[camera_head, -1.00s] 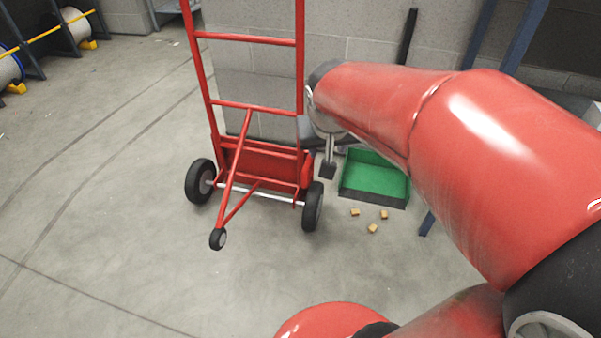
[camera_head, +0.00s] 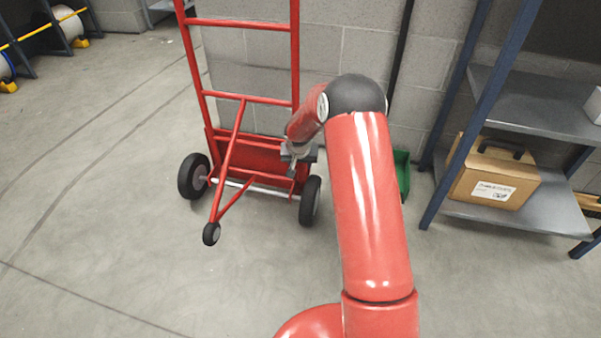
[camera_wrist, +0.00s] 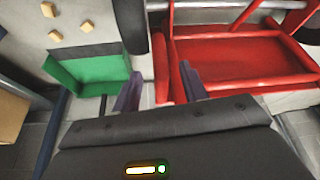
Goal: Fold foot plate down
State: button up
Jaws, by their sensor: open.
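The red hand truck (camera_head: 243,98) stands upright by the block wall. Its foot plate (camera_head: 255,155) is a red panel low on the frame, between the two wheels, and appears raised against the frame. In the wrist view the foot plate (camera_wrist: 245,58) is a red panel with a raised rim, right of my fingers. My gripper (camera_head: 295,163) is at the right end of the plate in the head view and partly hides it.
The truck's right wheel (camera_head: 310,201) is close to my gripper. A blue-posted shelf (camera_head: 540,109) with a brown box (camera_head: 494,174) stands at right. The floor at left is clear.

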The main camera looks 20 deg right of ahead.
aim_at(300, 169)
jog(key=x, duration=0.7)
jog(key=shift+f+b, duration=0.15)
jog(key=shift+b, duration=0.2)
grip_shut()
